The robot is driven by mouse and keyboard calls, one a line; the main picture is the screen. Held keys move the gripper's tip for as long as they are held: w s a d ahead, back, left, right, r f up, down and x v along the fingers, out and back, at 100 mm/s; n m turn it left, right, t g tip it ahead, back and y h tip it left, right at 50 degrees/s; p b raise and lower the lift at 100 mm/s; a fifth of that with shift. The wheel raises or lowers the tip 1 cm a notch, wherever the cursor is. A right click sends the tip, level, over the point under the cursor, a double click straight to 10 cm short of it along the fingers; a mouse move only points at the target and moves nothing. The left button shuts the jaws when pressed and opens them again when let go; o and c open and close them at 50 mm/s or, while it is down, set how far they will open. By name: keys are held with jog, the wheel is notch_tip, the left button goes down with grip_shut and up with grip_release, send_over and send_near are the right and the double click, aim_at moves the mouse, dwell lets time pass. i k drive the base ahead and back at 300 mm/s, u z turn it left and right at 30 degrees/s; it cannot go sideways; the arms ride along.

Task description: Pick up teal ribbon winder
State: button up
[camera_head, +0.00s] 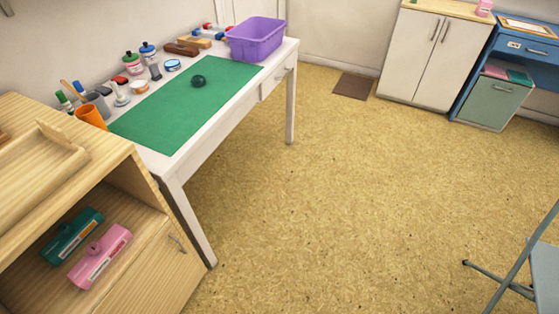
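A teal block-shaped thing with a pale and orange label and a round knob (72,236) lies on the open shelf of the wooden cabinet at the lower left. It looks like the teal ribbon winder, though I cannot be certain. A pink one of like shape (100,256) lies beside it, to the right and nearer. My gripper is not in view.
The wooden cabinet (150,245) has a top board over the shelf. The white table (215,130) carries a purple bin (256,40), an orange cup (90,116), bottles and small tools. A grey-green chair (535,262) stands at the right edge. The middle floor is clear.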

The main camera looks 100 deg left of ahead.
aim_at(61, 248)
jog(key=u, duration=4.9)
